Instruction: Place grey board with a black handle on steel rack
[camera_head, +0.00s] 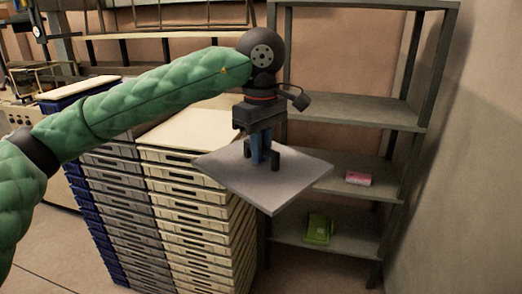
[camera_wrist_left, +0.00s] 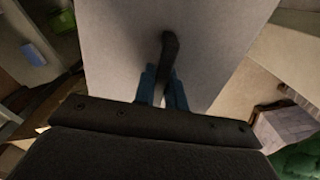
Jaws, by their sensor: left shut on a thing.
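The grey board (camera_head: 293,180) hangs flat and roughly level under my left gripper (camera_head: 260,155). My left gripper is shut on the board's black handle, with its blue fingers around it. In the left wrist view the board (camera_wrist_left: 115,60) fills the middle, and the black handle (camera_wrist_left: 169,50) stands between the blue fingers of the gripper (camera_wrist_left: 163,88). The steel rack (camera_head: 345,108) stands behind and to the right of the board, with several shelves. My right gripper is not in view.
Stacked crates (camera_head: 190,200) stand left of the rack, below the arm. A pink item (camera_head: 358,178) lies on one shelf and a green item (camera_head: 318,229) on the shelf below. The upper shelf (camera_head: 350,110) looks empty. A wall (camera_head: 465,170) closes the right side.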

